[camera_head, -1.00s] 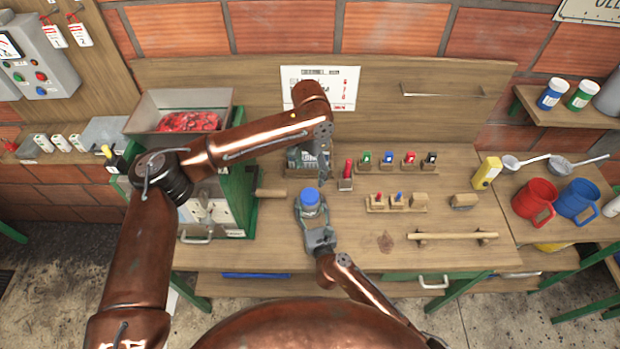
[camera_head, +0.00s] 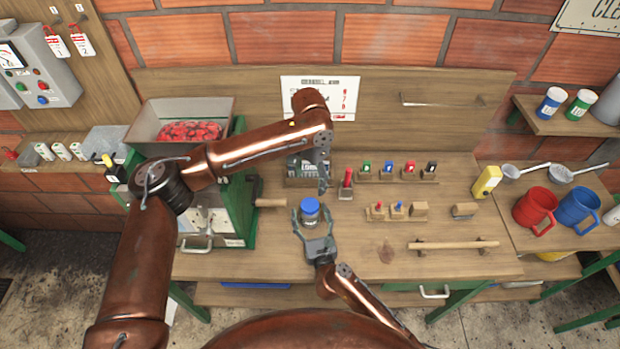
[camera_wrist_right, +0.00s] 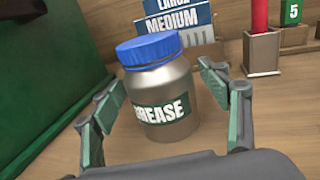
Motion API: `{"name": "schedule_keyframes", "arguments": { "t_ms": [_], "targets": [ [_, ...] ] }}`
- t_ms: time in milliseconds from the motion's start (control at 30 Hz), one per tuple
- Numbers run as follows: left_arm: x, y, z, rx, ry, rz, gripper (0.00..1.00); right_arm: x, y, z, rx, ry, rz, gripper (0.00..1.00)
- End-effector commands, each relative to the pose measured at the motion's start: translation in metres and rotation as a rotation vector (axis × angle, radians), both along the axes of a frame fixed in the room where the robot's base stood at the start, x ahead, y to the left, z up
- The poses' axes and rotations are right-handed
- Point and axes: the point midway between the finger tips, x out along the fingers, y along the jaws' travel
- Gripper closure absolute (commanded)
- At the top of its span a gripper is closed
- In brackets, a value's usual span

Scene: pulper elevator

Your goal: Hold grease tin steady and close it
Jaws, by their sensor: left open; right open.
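The grease tin (camera_wrist_right: 165,95) is a grey metal jar with a green "GREASE" label, standing upright on the workbench. Its blue lid (camera_wrist_right: 149,49) sits on top; I cannot tell how tightly. In the head view the lid (camera_head: 310,206) hides most of the tin. My right gripper (camera_head: 311,215) is open, with one finger on each side of the tin. In the right wrist view, gaps show between the tin and both fingers (camera_wrist_right: 150,100). My left gripper (camera_head: 322,187) is open and points down, just behind and above the tin, apart from it.
A card reading "LARGE" and "MEDIUM" (camera_wrist_right: 185,22) stands behind the tin.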

Motion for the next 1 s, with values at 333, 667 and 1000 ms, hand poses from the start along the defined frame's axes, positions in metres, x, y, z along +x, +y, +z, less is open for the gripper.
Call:
{"name": "schedule_keyframes", "arguments": {
  "t_ms": [333, 667, 1000],
  "targets": [
    [0.0, 0.0, 0.0, 0.0, 0.0, 0.0, 0.37, -0.059, -0.015, -0.002, 0.001, 0.003, 0.0, 0.31],
    [0.0, 0.0, 0.0, 0.0, 0.0, 0.0, 0.37, -0.108, -0.027, -0.001, 0.0, 0.002, 0.0, 0.31],
    [0.0, 0.0, 0.0, 0.0, 0.0, 0.0, 0.37, -0.114, -0.029, 0.0, -0.001, 0.001, 0.0, 0.31]
  ]
}}
